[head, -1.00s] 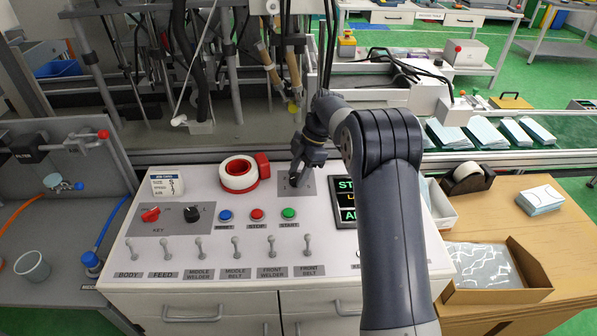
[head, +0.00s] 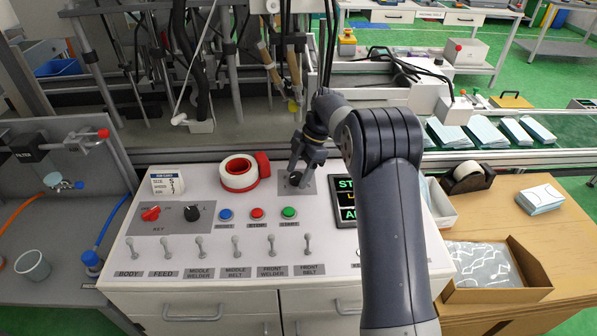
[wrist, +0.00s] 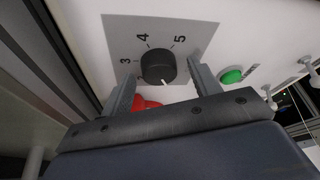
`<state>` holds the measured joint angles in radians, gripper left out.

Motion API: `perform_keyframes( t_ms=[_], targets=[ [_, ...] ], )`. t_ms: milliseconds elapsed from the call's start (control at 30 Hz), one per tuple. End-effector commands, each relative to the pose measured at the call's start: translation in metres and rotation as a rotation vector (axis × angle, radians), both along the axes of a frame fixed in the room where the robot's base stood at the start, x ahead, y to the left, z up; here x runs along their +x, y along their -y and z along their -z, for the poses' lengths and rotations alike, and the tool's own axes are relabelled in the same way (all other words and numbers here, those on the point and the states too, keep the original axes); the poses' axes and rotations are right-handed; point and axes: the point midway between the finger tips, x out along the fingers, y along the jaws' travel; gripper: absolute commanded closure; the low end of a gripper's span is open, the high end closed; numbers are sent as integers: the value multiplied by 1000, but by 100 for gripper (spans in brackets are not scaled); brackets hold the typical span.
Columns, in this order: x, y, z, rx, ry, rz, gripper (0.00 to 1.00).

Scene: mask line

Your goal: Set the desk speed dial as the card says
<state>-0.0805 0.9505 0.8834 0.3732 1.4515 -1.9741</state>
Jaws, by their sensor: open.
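The speed dial (wrist: 158,66) is a round black knob on a grey plate (wrist: 190,40) with 3, 4 and 5 readable; another numeral is partly hidden. Its white mark faces the near side, toward my gripper, away from the 4 and 5. In the head view the dial (head: 296,180) sits at the back of the white desk. My gripper (wrist: 163,72) is open, with its fingers on either side of the dial's near part and gaps visible at both sides. The card (head: 168,184) stands at the desk's back left; its writing is too small to read surely.
Blue, red and green buttons (head: 289,212) and a row of toggle switches (head: 271,246) lie nearer. A dark display (head: 346,200) is to the right, partly behind my arm.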

Motion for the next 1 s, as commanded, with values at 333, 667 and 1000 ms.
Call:
perform_keyframes(
  t_ms=[333,667,1000],
  targets=[
    [10,21,-56,0,5,1,41],
    [16,36,-96,0,2,1,41],
    [16,37,-98,0,0,0,41]
  ],
)
